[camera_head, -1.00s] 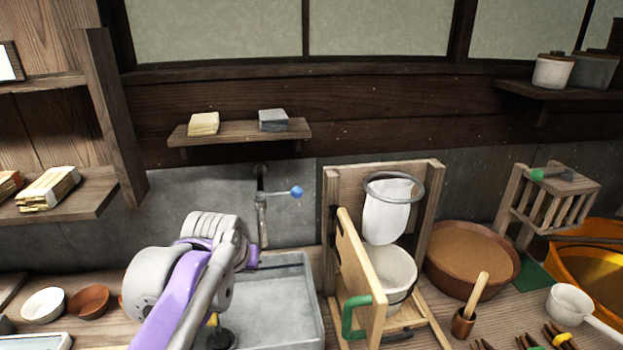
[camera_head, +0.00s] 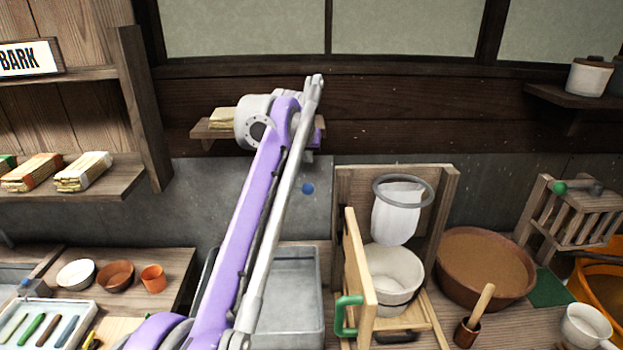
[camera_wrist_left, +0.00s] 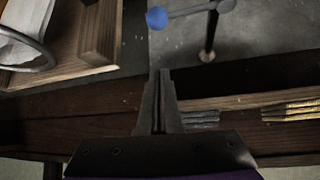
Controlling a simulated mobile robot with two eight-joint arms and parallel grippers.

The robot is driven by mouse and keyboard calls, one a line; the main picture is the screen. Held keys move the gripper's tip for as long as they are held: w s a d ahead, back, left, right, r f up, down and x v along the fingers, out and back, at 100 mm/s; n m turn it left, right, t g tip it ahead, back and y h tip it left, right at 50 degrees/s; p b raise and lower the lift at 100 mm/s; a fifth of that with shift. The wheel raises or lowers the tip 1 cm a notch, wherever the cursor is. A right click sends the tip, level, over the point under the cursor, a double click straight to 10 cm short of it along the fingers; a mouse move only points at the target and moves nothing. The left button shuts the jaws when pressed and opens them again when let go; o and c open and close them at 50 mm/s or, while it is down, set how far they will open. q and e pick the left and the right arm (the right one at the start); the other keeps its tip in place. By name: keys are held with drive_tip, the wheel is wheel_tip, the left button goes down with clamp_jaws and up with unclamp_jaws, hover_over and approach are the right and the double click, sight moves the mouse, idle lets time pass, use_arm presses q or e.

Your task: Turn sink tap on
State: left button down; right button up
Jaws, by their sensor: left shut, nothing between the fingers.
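The sink tap's blue knob (camera_head: 307,188) shows just right of my left arm in the head view. The arm hides the rest of the tap there. In the left wrist view, the blue knob (camera_wrist_left: 157,18) sits at the end of a grey lever, beside the upright tap pipe (camera_wrist_left: 209,45). The grey sink (camera_head: 318,290) lies below, partly covered by my arm. My left gripper (camera_wrist_left: 160,73) is shut and empty, with its fingertips pointing toward the tap and apart from the knob. In the head view it is mostly hidden behind the wrist, above the knob. My right gripper is out of view.
A small wall shelf (camera_head: 200,130) is partly behind my left wrist. A wooden frame (camera_head: 447,200) with a hanging white bag (camera_head: 397,215) stands right of the sink. Bowls and a tray (camera_head: 85,310) are at left.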

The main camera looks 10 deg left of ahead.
sight(291, 190)
use_arm(q)
drive_tip(key=shift+f, duration=0.1)
drive_tip(key=d+x, duration=0.1)
drive_tip(key=x, duration=0.9)
drive_tip(key=s, duration=0.1)
drive_tip(key=s+b, duration=0.1)
drive_tip(key=s, duration=0.2)
drive_tip(key=shift+s+a+f+b, duration=0.1)
drive_tip(key=shift+a+f+b, duration=0.2)
drive_tip(key=shift+a+b, duration=0.05)
drive_tip(key=shift+f, duration=0.1)
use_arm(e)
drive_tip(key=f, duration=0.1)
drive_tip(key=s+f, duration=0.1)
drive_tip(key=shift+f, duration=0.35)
use_arm(q)
drive_tip(key=shift+d, duration=0.1)
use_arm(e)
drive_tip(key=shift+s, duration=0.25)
